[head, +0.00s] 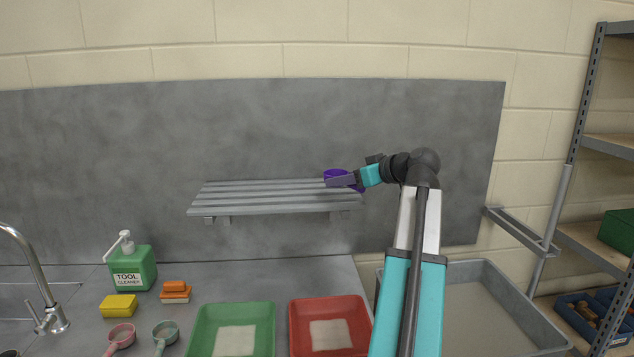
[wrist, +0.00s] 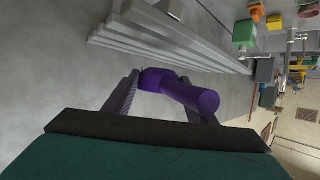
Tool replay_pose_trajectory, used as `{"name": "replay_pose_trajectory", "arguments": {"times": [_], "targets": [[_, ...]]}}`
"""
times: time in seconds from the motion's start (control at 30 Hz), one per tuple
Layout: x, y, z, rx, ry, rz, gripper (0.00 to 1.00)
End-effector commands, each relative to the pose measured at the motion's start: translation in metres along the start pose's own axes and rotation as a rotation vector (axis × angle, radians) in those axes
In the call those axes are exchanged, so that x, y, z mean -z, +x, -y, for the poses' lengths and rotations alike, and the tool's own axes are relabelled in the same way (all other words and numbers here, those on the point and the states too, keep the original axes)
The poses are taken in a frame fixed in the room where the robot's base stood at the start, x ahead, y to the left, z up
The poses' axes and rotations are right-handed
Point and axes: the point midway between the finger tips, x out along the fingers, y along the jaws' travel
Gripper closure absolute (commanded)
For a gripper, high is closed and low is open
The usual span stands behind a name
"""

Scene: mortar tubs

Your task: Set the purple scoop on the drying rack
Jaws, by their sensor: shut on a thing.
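The purple scoop (head: 335,174) is at the right end of the drying rack in the head view, at about the height of its slats. My gripper (head: 341,181) is shut on it. In the wrist view the purple scoop (wrist: 190,95) lies between the two fingers of my gripper (wrist: 160,84), and part of it is hidden behind them. The drying rack (head: 265,194) is a grey slatted shelf on the wall panel, with bare slats. It also shows in the wrist view (wrist: 165,37), beyond the scoop. I cannot tell whether the scoop touches the rack.
Below are a green tub (head: 270,340) and a red tub (head: 362,318). A grey basin (head: 520,300) and shelving (head: 575,150) are right.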

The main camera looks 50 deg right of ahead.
Motion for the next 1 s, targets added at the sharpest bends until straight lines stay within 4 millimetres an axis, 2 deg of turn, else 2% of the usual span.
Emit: {"name": "replay_pose_trajectory", "arguments": {"times": [0.03,0.53,0.7,1.0], "targets": [[0.006,0.009,-0.003,0.002,0.000,0.000,0.74],[0.029,0.087,-0.025,0.000,0.000,0.001,0.74],[0.031,0.098,-0.028,-0.002,-0.001,0.000,0.74],[0.030,0.098,-0.028,-0.003,0.000,0.000,0.74]]}}
